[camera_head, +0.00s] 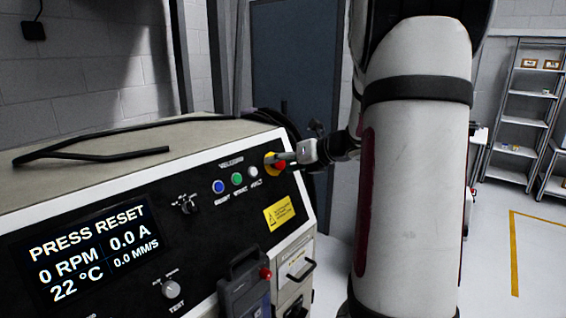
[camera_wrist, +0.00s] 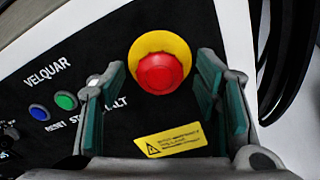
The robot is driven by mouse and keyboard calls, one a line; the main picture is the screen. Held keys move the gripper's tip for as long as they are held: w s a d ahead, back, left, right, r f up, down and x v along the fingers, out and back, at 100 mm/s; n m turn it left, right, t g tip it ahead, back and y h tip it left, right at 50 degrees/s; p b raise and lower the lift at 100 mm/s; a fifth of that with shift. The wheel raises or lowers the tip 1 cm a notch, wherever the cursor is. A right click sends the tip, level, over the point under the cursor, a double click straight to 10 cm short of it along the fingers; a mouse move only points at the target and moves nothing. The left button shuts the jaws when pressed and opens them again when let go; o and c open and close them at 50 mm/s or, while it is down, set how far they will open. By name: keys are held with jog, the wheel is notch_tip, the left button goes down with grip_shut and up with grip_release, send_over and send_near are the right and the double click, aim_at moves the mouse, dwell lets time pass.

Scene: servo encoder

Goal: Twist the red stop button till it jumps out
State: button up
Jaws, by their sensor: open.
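The red stop button (camera_wrist: 160,73) sits on a yellow round plate (camera_wrist: 178,44) on the black sloping panel. In the wrist view it lies between and just beyond the fingertips of my gripper (camera_wrist: 158,82). The fingers have green pads and stand apart, one on each side of the button, with no clear contact. In the head view my gripper (camera_head: 283,158) reaches in from the right and covers part of the red button (camera_head: 280,166). Whether the button is pressed in or out cannot be told.
Blue (camera_head: 218,187), green (camera_head: 237,179) and white (camera_head: 253,171) buttons line the panel left of the stop button. A yellow warning label (camera_head: 279,214) is below it. The screen (camera_head: 93,255) reads PRESS RESET. A black bent rod (camera_head: 90,155) lies on the cabinet top.

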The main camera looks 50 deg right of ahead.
jog(key=p+v, duration=0.3)
jog(key=v, duration=0.3)
jog(key=shift+s, duration=0.3)
jog(key=shift+a+r, duration=0.1)
jog(key=shift+r, duration=0.1)
dwell(0.4)
jog(key=a+n+g+y+b, duration=0.3)
jog(key=a+n+g+y, duration=0.15)
jog(key=a+n, duration=1.65)
jog(key=s+a+f+n+g+h+b, duration=0.1)
jog(key=s+a+f+n+h, duration=0.1)
jog(key=s+a+n, duration=0.4)
jog(key=s+a+f+n+g+h+b, duration=0.2)
jog(key=s+a+n, duration=0.4)
jog(key=n, duration=0.6)
jog(key=shift+s+a+f+n+h, duration=0.25)
jog(key=shift+a+f+n+h, duration=0.15)
jog(key=shift+a+f+h, duration=0.35)
jog(key=shift+d+r, duration=0.15)
jog(key=shift+r, duration=0.05)
jog(key=shift+c, duration=0.6)
